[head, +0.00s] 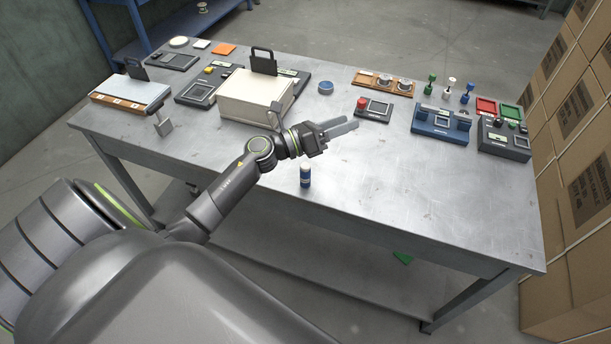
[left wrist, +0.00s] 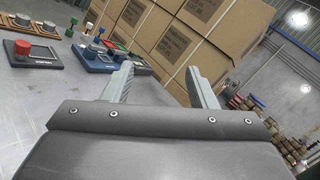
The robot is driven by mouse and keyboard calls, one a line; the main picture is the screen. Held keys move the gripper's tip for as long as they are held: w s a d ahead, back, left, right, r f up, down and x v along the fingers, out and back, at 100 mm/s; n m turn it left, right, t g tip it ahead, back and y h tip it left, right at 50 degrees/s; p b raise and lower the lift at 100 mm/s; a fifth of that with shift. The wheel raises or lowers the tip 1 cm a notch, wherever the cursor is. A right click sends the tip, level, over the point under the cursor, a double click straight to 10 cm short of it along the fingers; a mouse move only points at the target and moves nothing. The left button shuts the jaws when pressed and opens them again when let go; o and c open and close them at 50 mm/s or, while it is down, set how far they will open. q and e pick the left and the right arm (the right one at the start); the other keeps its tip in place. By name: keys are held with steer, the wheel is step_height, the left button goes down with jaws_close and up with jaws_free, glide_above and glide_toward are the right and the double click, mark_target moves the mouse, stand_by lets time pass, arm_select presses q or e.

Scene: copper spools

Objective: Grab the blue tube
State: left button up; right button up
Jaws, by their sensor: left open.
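In the left wrist view the open fingers (left wrist: 162,88) face the stacked boxes, and the tube is not seen there. My right gripper is in neither view.
A cream box (head: 250,97) with a black handle stands behind my left arm. Cardboard boxes (head: 575,150) rise beyond the right edge. The front right tabletop is clear.

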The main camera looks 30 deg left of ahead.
arm_select(q)
steer(key=s+a+f+m+g+y, duration=0.2)
steer(key=a+m+g+y, duration=0.3)
steer(key=m+g, duration=0.45)
steer(key=s+a+f+m+g+y, duration=0.2)
steer(key=a+m+g, duration=0.6)
steer(key=m, duration=0.2)
steer(key=b, duration=0.8)
glide_toward(309, 184)
steer(key=shift+s+f+t, duration=0.25)
steer(key=shift+s+f, duration=0.25)
steer(key=shift+f, duration=0.1)
steer(key=shift+b+x, duration=0.85)
steer(key=shift+x, duration=0.15)
steer(key=shift+b+x, duration=0.75)
steer(key=shift+x, duration=0.3)
steer(key=shift+w+d+f+p, duration=0.2)
steer(key=shift+d+f+p, duration=0.2)
steer(key=shift+d+f, duration=0.3)
steer(key=shift+f, duration=0.35)
steer(key=c, duration=1.1)
